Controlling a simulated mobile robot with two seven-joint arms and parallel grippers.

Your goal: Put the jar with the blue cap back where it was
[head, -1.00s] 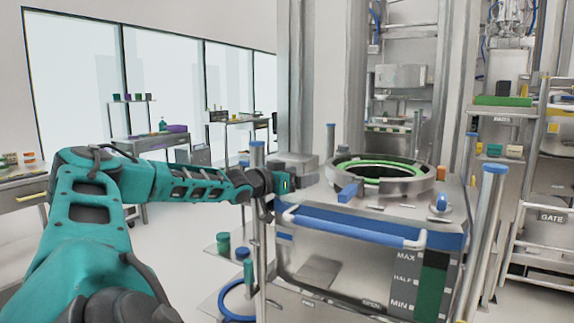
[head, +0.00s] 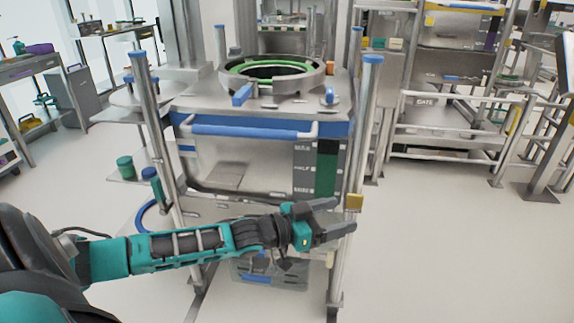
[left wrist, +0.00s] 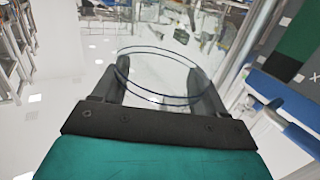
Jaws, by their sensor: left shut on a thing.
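My left gripper (head: 338,217) is in front of the steel machine, low and near its right front post. In the left wrist view its fingers (left wrist: 160,82) are apart, on either side of a clear round thing (left wrist: 158,72) with thin dark rims. The gripper is shut on this clear thing, which barely shows in the head view. I cannot tell whether it is the jar; no blue cap shows on it. A small green container with a blue top (head: 149,174) stands on the machine's left side shelf, beside a green jar (head: 125,167). My right gripper is out of view.
The steel machine (head: 240,168) has a blue front rail (head: 250,131) and a round green-lined opening (head: 272,72) on top. Its right post (head: 364,130) and a yellow block (head: 354,202) are close to my gripper. Clear floor (head: 450,240) lies to the right.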

